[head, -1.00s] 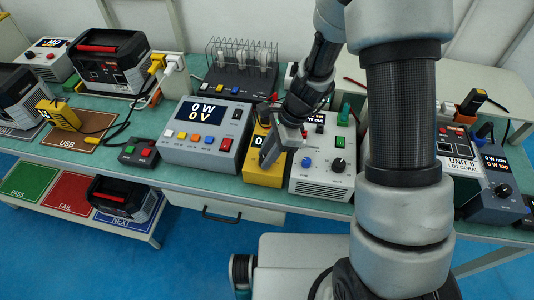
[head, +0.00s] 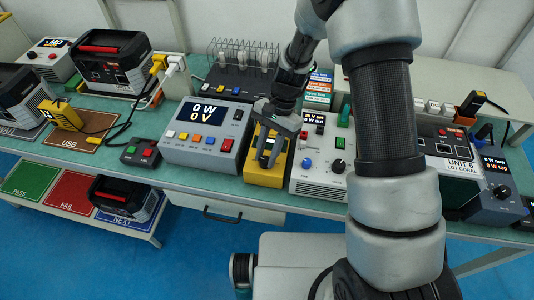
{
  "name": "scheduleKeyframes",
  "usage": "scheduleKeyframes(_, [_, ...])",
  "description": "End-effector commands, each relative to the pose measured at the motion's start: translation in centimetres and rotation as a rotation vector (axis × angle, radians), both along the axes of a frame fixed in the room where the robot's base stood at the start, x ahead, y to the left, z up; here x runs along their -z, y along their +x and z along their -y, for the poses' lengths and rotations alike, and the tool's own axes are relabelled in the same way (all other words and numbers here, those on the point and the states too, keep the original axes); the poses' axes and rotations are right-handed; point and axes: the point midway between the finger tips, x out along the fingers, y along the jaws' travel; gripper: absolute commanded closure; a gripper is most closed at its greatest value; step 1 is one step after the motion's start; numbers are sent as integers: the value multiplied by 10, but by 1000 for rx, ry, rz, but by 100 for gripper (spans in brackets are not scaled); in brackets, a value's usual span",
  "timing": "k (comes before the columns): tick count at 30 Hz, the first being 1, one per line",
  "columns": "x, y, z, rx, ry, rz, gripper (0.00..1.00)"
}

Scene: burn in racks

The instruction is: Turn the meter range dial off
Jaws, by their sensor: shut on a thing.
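The yellow meter (head: 263,179) stands on the green bench between a grey supply box and a white-fronted box. My gripper (head: 268,160) points down over the meter's face, with one finger on each side of where the range dial sits. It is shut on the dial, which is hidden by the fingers. The dial's pointer and setting cannot be read. The upper part of the meter is mostly covered by my gripper.
The grey supply box (head: 207,140), reading 0 W and 0 V, is close on the left. The white-fronted box (head: 318,176) with knobs is close on the right. A wire rack (head: 240,70) stands behind. The bench's front edge is just before the meter.

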Motion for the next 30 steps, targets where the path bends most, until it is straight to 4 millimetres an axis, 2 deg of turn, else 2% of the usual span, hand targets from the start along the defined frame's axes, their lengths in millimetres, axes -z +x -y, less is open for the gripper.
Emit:
scheduleKeyframes(6, [0,1,-1,-60,1,2,97])
scheduleKeyframes(21, [-1,1,-1,-75,2,1,97])
scheduleKeyframes(22, [-1,1,-1,-75,2,1,69])
scheduleKeyframes(24, [-1,1,-1,-75,2,1,58])
scheduleKeyframes(30, [0,0,-1,-73,1,1,56])
